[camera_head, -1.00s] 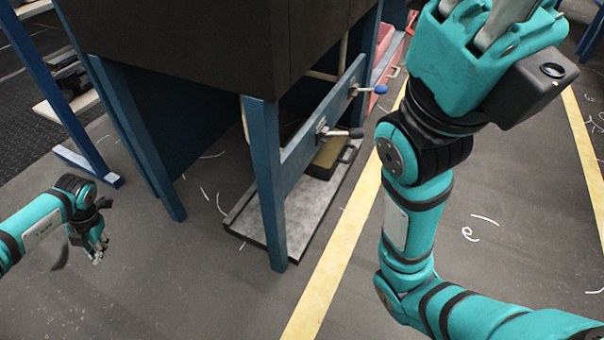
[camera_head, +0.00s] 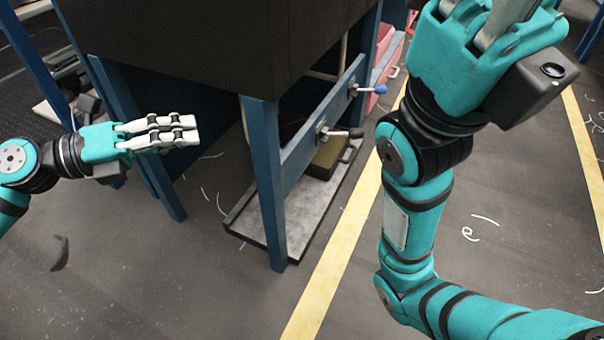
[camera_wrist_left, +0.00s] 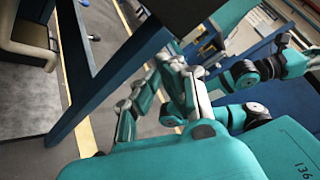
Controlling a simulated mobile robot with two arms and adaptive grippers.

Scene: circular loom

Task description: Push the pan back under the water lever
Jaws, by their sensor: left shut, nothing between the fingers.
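The pan (camera_head: 326,155) looks like a shallow olive-brown box with a dark handle at its right end. It sits on a low grey tray (camera_head: 292,208), just below the black-handled lever (camera_head: 342,133), partly hidden by the blue frame. A blue-handled lever (camera_head: 370,90) is farther back on the same rail; I cannot tell which lever is for water. My left gripper (camera_head: 192,134) is shut and empty, pointing right, left of the front leg and well apart from the pan. My right gripper (camera_head: 495,22) is raised at the top right, its fingertips cut off.
The blue front leg (camera_head: 267,180) and the slanted rail (camera_head: 310,138) stand between my left gripper and the pan. A dark cabinet body (camera_head: 190,45) is above. Pink bins (camera_head: 384,75) stand behind. The floor left of the tray and along the yellow line (camera_head: 325,280) is open.

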